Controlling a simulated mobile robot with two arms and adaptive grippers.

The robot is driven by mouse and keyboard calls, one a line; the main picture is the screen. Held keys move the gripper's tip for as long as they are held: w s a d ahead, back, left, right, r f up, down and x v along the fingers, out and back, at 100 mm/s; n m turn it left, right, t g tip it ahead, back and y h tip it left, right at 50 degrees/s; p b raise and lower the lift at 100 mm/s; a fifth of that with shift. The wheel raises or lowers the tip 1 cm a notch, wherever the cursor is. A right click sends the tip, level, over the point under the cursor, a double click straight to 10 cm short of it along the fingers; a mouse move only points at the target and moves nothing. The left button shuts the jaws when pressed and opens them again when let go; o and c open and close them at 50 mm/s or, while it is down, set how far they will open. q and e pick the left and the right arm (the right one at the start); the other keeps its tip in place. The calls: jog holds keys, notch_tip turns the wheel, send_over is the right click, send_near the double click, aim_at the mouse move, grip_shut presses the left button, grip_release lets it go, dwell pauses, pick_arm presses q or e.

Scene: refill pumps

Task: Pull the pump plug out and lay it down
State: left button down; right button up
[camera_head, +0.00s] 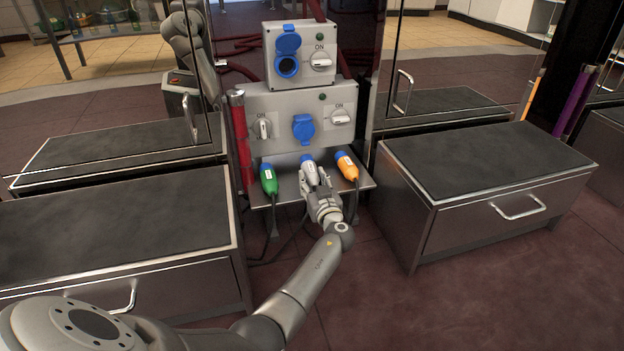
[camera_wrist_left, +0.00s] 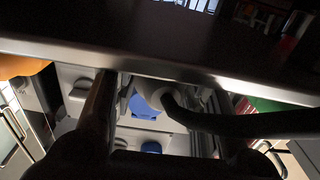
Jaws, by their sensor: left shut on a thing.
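The white and blue pump plug (camera_head: 309,171) is at the middle of the small shelf (camera_head: 335,189) below the control panel. My left gripper (camera_head: 312,184) is shut on it. I cannot tell whether the plug touches the shelf. In the left wrist view, the plug's pale body (camera_wrist_left: 152,88) and its dark cable (camera_wrist_left: 240,122) show between dark fingers. A green plug (camera_head: 268,179) stands to the left and an orange plug (camera_head: 347,166) to the right. The lower blue socket (camera_head: 303,128) looks covered; the upper one (camera_head: 287,65) has its lid raised. My right gripper is out of view.
Dark-topped cabinets stand to the left (camera_head: 120,222) and right (camera_head: 485,158) of the panel (camera_head: 280,103). A red pipe (camera_head: 241,140) runs up beside the panel. In the left wrist view, a broad dark edge crosses the top. Dark floor between the cabinets is free.

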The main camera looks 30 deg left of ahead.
aim_at(314, 174)
pick_arm(q)
jog(key=shift+f, duration=0.1)
dwell(0.5)
jog(key=c, duration=0.8)
grip_release()
jog(key=shift+f, duration=0.1)
jog(key=shift+f, duration=0.1)
notch_tip(314, 174, up, 10)
jog(key=shift+r, duration=0.2)
jog(key=shift+d, duration=0.1)
